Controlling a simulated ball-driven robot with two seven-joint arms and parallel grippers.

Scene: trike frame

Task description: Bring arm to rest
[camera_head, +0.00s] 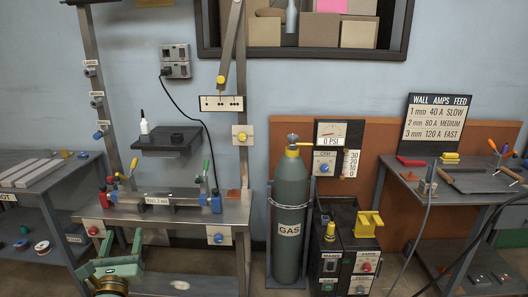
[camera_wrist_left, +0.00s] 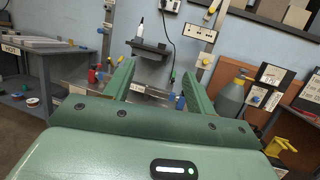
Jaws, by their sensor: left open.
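My left gripper (camera_head: 112,262) shows at the bottom left of the head view, in front of the steel workbench (camera_head: 170,212). It is green, and its fingers are spread apart with nothing between them. In the left wrist view, the two green fingers (camera_wrist_left: 156,85) point forward toward the bench, with a clear gap between them. The gripper appears apart from the bench, though the exact distance is hard to judge. My right gripper shows in neither view.
A green gas cylinder (camera_head: 290,215) stands right of the bench, beside a dark welding machine (camera_head: 345,255). A side table (camera_head: 455,185) is at the right and another (camera_head: 40,185) at the left. A small dark shelf (camera_head: 165,147) sits above the bench.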

